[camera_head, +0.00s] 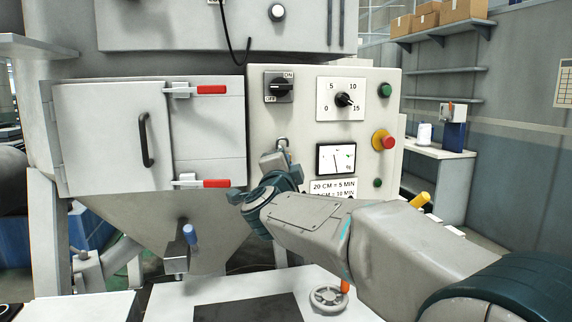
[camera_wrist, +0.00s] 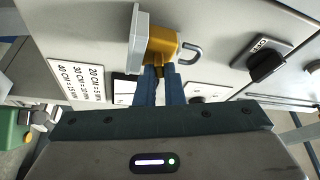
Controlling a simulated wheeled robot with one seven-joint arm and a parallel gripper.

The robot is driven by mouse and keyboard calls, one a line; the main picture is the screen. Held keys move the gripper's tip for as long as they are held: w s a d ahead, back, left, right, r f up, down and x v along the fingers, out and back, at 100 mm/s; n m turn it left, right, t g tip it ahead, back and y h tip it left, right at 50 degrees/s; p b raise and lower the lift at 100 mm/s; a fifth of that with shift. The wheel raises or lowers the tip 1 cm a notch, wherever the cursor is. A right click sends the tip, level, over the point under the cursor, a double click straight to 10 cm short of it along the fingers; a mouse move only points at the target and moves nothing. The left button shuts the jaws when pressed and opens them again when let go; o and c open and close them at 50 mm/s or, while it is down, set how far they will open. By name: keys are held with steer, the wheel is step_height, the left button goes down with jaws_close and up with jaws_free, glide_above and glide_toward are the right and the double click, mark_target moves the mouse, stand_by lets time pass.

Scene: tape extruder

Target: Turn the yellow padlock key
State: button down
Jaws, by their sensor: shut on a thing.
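The yellow padlock (camera_wrist: 162,46) shows in the wrist view at top centre, with its grey shackle (camera_wrist: 192,50) to its right. A light grey plate (camera_wrist: 137,40) stands beside the padlock on its left. My gripper (camera_wrist: 160,74) has its blue fingers closed together just below the padlock, shut on the key, which is mostly hidden between the fingertips. In the head view my gripper (camera_head: 272,184) is at the control panel, below the shackle (camera_head: 282,143). The padlock body and key are hidden there.
The grey control panel (camera_head: 257,110) carries an on/off switch (camera_head: 279,87), a dial (camera_head: 344,99), a gauge (camera_head: 336,158) and a red stop button (camera_head: 383,140). A hatch door (camera_head: 110,140) with red-handled latches is left of it. A white table (camera_head: 230,290) lies below.

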steer(key=c, duration=1.5)
jaws_free()
steer(key=shift+f, duration=0.1)
steer(key=shift+f, duration=0.15)
